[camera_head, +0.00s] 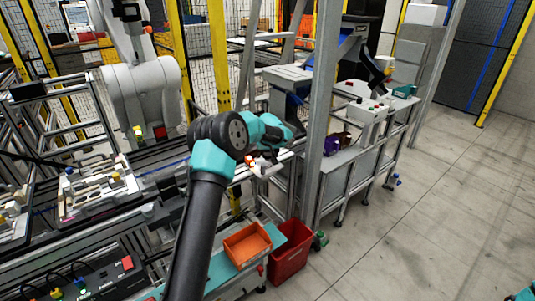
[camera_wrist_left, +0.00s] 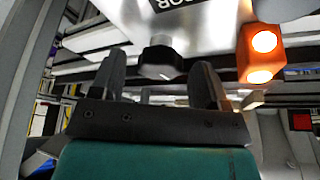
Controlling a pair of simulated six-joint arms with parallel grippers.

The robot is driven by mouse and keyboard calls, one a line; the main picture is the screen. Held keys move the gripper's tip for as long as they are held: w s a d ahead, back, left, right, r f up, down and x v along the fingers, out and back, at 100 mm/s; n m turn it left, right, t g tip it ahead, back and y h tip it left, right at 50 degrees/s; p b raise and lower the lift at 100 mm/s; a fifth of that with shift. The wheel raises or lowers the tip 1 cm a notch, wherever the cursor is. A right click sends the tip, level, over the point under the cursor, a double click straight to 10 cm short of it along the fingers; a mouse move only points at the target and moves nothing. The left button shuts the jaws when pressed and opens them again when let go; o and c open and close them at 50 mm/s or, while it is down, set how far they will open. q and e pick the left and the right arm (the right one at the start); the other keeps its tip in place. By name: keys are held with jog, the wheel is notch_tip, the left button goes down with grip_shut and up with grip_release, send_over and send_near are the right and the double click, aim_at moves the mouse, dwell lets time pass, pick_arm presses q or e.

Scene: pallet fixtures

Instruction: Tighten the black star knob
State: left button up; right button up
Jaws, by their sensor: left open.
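The black star knob (camera_wrist_left: 161,55) shows in the wrist view, below a white panel (camera_wrist_left: 205,35) with a dark label. My left gripper (camera_wrist_left: 162,75) is open, with one dark finger on each side of the knob in the picture. The knob appears beyond the fingertips, with a gap on both sides, and I see no contact. In the head view my left arm reaches up from the bottom and its teal wrist hides the knob. A small white part beside an orange light (camera_head: 250,160) shows just below the wrist.
An orange lit box (camera_wrist_left: 261,53) sits close to the right finger in the wrist view. In the head view a grey post (camera_head: 322,110) stands right of my wrist. An orange bin (camera_head: 247,245) and a red bin (camera_head: 290,258) lie below. Open floor is at right.

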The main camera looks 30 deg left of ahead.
pick_arm(q)
jog(key=shift+c, duration=0.5)
jog(key=c, duration=0.8)
jog(key=shift+c, duration=0.2)
jog(key=shift+m, duration=0.4)
jog(key=m+h, duration=0.1)
jog(key=m, duration=0.1)
jog(key=m+h, duration=0.1)
jog(key=m, duration=0.1)
jog(key=shift+a+t, duration=0.15)
jog(key=shift+t, duration=0.25)
jog(key=m+h, duration=0.1)
jog(key=m, duration=0.4)
jog(key=shift+a+h, duration=0.15)
jog(key=shift+h, duration=0.25)
jog(key=m+h, duration=0.1)
jog(key=m, duration=0.1)
jog(key=m+g, duration=0.1)
jog(key=m, duration=0.2)
jog(key=shift+a+h, duration=0.15)
jog(key=shift+h, duration=0.25)
jog(key=m+g+h, duration=0.1)
jog(key=m, duration=0.3)
jog(key=shift+w+m, duration=0.1)
jog(key=shift+m, duration=0.3)
jog(key=shift+g, duration=0.3)
